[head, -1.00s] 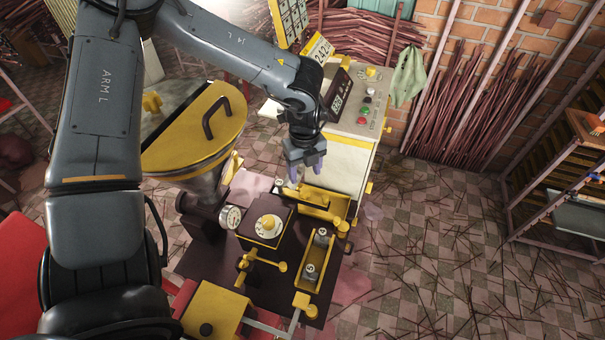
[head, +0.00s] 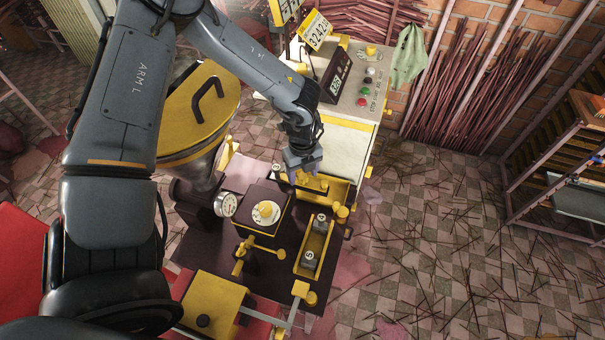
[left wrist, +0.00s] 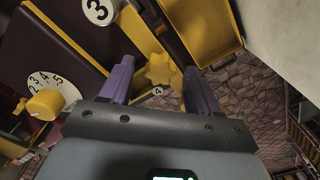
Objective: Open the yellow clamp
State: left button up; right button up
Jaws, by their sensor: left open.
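In the left wrist view a yellow star-shaped knob (left wrist: 160,71) lies between the purple fingers of my left gripper (left wrist: 158,66). A round label "4" sits just below the knob. The fingers are apart, with nothing clearly held; I cannot tell whether they touch the knob. In the head view my left gripper (head: 297,178) is over the far part of the machine, by a yellow fitting (head: 313,184); the gripper partly hides it. I cannot tell which yellow part is the clamp. My right gripper is not in view.
A dial block with a yellow knob (head: 265,209) stands left of the gripper. A yellow tray (head: 316,245) with grey weights is nearer. A yellow-lidded hopper (head: 198,112) stands at left, a control box (head: 356,85) behind.

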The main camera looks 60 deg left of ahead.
pick_arm(q)
jog(key=shift+f, duration=0.35)
grip_shut()
